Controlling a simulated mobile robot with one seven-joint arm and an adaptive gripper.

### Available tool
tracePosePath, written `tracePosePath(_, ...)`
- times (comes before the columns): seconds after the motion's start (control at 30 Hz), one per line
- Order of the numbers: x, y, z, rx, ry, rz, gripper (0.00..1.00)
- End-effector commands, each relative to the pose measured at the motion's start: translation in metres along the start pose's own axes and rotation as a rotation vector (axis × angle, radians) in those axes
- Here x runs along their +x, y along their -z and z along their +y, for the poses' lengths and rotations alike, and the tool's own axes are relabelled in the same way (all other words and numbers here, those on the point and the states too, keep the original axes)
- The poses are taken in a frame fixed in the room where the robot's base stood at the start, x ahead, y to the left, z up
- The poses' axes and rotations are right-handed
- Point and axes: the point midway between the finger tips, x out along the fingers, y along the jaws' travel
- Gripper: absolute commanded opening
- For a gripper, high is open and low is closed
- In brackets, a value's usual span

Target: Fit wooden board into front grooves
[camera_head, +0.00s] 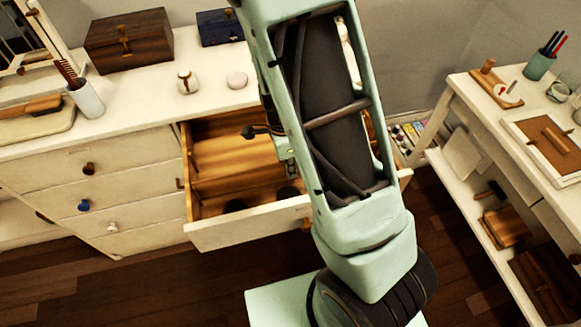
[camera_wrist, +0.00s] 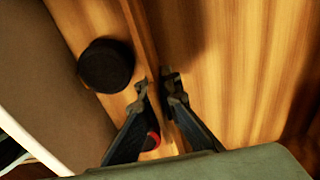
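The wooden board (camera_wrist: 135,30) stands on edge inside the open drawer (camera_head: 250,228), seen in the wrist view as a thin strip running from top to lower middle. My gripper (camera_wrist: 157,82) straddles its upper edge, one finger on each side, and looks closed on it. The drawer's warm brown floor lies to the right of the board. A narrower strip with a black round thing (camera_wrist: 105,65) lies to its left. In the head view my arm covers much of the drawer and my gripper's fingertips are hidden. The grooves cannot be made out.
A dark wooden box (camera_head: 128,42), a blue box (camera_head: 219,27), a white cup (camera_head: 86,99) and a small jar (camera_head: 187,82) stand on the dresser top. A small red-and-black thing (camera_wrist: 152,138) lies beside the left finger. A white side table (camera_head: 470,95) stands at right.

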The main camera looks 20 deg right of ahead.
Motion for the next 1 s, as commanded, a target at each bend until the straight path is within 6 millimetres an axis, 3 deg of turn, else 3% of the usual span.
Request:
tracePosePath(0.4, 0.0116, -0.0010, -0.0001, 0.000, 0.000, 0.000, 0.00)
tracePosePath(0.6, 0.0102, -0.0009, -0.0002, 0.000, 0.000, 0.000, 0.24)
tracePosePath(1.0, 0.0041, -0.0012, -0.0008, -0.001, 0.002, 0.000, 0.25)
